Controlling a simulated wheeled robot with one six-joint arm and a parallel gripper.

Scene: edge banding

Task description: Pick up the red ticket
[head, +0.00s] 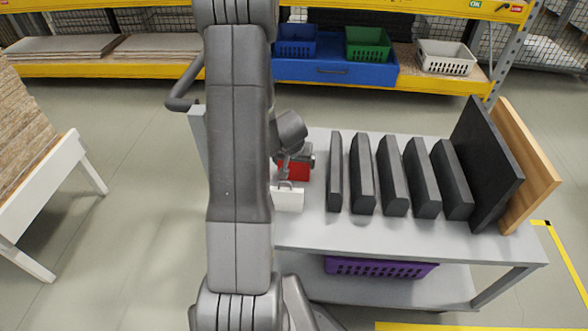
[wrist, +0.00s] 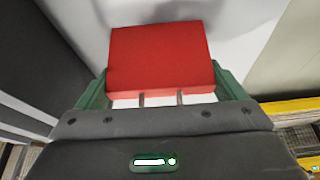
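The red ticket (head: 294,170) is on the grey cart, behind a white ticket, partly hidden by my arm and gripper. In the wrist view the red ticket (wrist: 160,60) fills the middle as a flat red block, with two thin grey prongs at its near edge. My gripper (head: 290,172) is down at the red ticket in the head view. In the wrist view the green fingers of my gripper (wrist: 162,88) are apart, one at each side edge of the red ticket. Whether they press on it cannot be told.
The white ticket (head: 287,199) with a loop handle stands close in front. Several dark blocks (head: 364,175) stand in a row to the right, then a black panel (head: 486,160) and a wooden board (head: 524,165). A purple basket (head: 380,268) is on the lower shelf.

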